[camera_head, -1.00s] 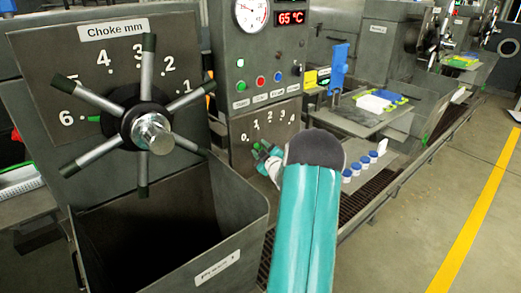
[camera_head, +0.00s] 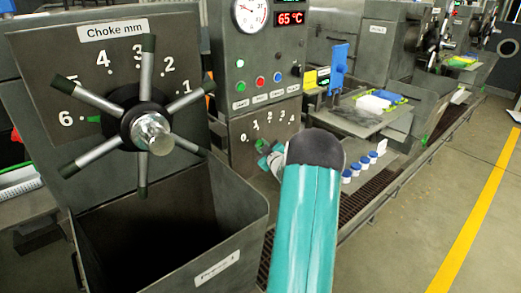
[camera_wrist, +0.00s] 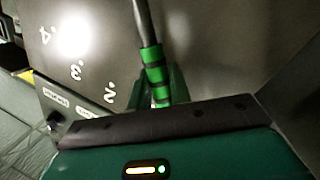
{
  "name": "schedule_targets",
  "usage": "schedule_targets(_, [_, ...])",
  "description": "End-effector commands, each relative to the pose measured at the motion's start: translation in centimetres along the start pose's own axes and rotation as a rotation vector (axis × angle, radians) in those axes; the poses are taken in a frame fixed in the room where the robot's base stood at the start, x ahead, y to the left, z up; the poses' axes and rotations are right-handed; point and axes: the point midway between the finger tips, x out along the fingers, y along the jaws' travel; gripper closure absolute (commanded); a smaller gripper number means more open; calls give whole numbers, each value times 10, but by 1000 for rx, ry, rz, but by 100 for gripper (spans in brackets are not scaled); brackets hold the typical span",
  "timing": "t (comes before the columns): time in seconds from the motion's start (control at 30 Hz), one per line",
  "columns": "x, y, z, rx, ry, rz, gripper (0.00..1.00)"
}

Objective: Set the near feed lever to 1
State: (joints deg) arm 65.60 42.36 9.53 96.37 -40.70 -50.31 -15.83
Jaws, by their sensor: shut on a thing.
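The near feed lever shows in the wrist view as a grey rod (camera_wrist: 142,22) with a green and black banded grip. My gripper (camera_wrist: 157,88) is shut on this banded grip, one dark green finger on each side. In the head view my gripper (camera_head: 266,158) is at the lower part of the near press's panel, just below its scale plate (camera_head: 264,122) marked 0 to 4. My arm and gripper hide most of the lever there. The wrist view shows the numbers 2, 3 and 4 left of the lever; I cannot tell which number it points to.
The choke handwheel (camera_head: 150,132) with several spokes stands left, above an open bin (camera_head: 232,268) labelled Press 1. Buttons and a gauge (camera_head: 251,12) sit above the scale. Several blue-capped jars (camera_head: 358,170) stand to the right. The floor at far right is clear.

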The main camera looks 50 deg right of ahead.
Motion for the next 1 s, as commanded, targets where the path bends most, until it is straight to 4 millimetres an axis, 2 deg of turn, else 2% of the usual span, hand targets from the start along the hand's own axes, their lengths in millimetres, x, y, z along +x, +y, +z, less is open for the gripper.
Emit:
schedule_targets(0.33, [6, 28, 2, 218, -44, -39, 100])
schedule_targets(0.77, [6, 31, 3, 252, -53, -45, 100])
schedule_targets(0.8, [6, 31, 3, 252, -53, -45, 73])
schedule_targets(0.87, [6, 31, 3, 251, -53, -45, 61])
schedule_targets(1.0, [6, 31, 3, 251, -52, -45, 60])
